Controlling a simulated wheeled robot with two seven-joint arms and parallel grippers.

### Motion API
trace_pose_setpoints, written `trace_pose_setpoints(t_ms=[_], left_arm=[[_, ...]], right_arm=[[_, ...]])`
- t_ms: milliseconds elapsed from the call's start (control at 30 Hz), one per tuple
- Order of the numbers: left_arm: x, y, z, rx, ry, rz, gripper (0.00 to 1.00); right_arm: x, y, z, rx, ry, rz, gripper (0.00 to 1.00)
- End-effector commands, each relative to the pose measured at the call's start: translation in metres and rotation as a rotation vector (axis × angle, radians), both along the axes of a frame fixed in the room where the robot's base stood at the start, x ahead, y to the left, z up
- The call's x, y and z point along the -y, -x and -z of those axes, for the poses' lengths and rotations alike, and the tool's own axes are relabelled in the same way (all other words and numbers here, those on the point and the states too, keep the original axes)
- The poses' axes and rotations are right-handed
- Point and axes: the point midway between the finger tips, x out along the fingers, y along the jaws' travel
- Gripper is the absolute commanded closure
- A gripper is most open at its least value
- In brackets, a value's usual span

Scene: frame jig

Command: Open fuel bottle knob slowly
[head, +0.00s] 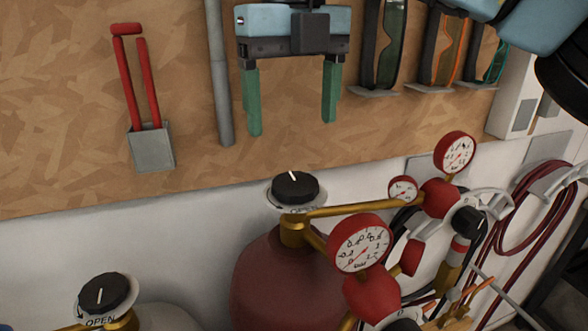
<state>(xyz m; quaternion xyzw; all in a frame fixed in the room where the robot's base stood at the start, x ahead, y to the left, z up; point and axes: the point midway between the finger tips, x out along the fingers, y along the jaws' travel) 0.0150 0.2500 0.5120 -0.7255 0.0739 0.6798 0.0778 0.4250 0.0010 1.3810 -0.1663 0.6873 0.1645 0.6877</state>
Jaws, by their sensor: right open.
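A dark red bottle (275,275) stands at the lower middle, with a black knob (295,187) on its brass valve. A white mark shows on the knob's top, and a pale disc with lettering lies under it. A second black knob (107,290) sits on a paler bottle (165,318) at the lower left; its disc reads OPEN. The picture does not label which bottle holds fuel. My right gripper (290,127) is open and empty, its green fingers pointing down above the red bottle's knob in the picture, apart from it. My left gripper is not in view.
Red gauges (361,243) and brass pipes (360,208) crowd the right of the red bottle's knob. Behind are a chipboard panel (70,100) with a red-handled tool (137,85) and goggles (440,45). Dark red hoses (500,220) hang at the right.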

Motion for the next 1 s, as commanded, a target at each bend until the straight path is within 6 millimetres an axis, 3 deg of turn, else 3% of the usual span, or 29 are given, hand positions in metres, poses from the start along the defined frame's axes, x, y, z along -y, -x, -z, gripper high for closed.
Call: trace_pose_setpoints(t_ms=[200, 400, 833, 1000], left_arm=[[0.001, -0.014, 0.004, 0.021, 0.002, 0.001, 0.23], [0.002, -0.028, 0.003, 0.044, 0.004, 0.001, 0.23], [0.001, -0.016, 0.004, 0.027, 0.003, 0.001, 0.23], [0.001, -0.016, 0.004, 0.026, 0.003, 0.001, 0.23]], right_arm=[[0.001, 0.0, 0.048, -0.002, 0.0, 0.0, 0.23], [0.0, 0.0, 0.076, -0.001, -0.002, 0.002, 0.23], [0.0, 0.0, 0.087, 0.0, -0.004, 0.001, 0.23], [0.0, 0.0, 0.087, 0.0, -0.003, 0.001, 0.42]])
